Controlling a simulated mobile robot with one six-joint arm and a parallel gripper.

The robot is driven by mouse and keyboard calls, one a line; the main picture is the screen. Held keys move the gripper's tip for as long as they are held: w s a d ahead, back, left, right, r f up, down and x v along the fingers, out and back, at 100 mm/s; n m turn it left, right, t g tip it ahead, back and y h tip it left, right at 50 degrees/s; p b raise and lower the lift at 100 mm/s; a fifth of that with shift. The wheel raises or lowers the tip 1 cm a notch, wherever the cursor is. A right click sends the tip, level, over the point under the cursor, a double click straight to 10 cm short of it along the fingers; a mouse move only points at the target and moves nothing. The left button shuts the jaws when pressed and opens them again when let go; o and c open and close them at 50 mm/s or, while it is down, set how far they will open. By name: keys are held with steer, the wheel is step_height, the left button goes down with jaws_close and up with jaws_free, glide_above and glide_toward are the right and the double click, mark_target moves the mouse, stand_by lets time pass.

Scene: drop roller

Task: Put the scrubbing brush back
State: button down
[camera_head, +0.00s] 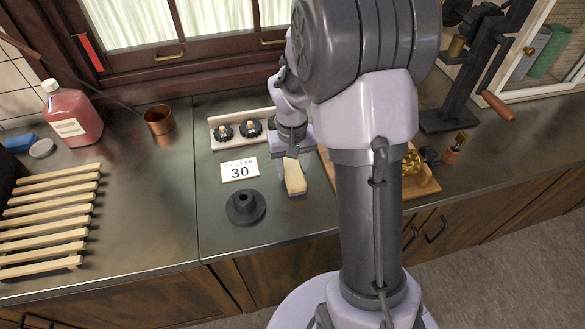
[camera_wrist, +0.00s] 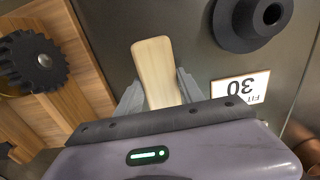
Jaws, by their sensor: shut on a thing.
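The scrubbing brush (camera_head: 294,180) is a pale wooden block with a darker underside, pointing toward the counter's front edge. My gripper (camera_head: 290,162) is shut on its rear end, with one finger along each side. In the wrist view the brush (camera_wrist: 154,62) sticks out between the two grey fingers (camera_wrist: 160,92). It is low over the counter; I cannot tell whether it touches. My arm hides part of the counter behind and to the right of it.
A black flanged hub (camera_head: 246,206) and a card marked 30 (camera_head: 239,170) lie to the left. A pale tray (camera_head: 215,139) with dark gears stands behind. A wooden board (camera_head: 425,187) lies to the right. A slatted rack (camera_head: 50,222), copper pot (camera_head: 159,121) and pink bottle (camera_head: 72,115) are farther left.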

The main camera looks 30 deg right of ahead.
mark_target(291, 169)
steer(key=c, duration=0.7)
jaws_free()
steer(key=s+a+r+t+p, duration=0.1)
steer(key=a+r+p, duration=0.15)
steer(key=r, duration=0.65)
steer(key=s+a+r+p, duration=0.1)
steer(key=a+r+p, duration=0.15)
steer(key=r, duration=0.65)
steer(key=s+a+r+t, duration=0.1)
steer(key=s+a+r, duration=0.1)
steer(key=s, duration=0.3)
steer(key=s+a+r+t+y, duration=0.1)
steer(key=s+a+r+t, duration=0.1)
steer(key=s+a, duration=0.3)
steer(key=s+a+r+m+t+y, duration=0.1)
steer(key=s+a+r, duration=0.2)
steer(key=s+a, duration=0.1)
steer(key=shift+s+a+t, duration=0.15)
steer(key=shift+s+t, duration=0.25)
steer(key=shift+s, duration=0.2)
steer(key=shift+f, duration=0.15)
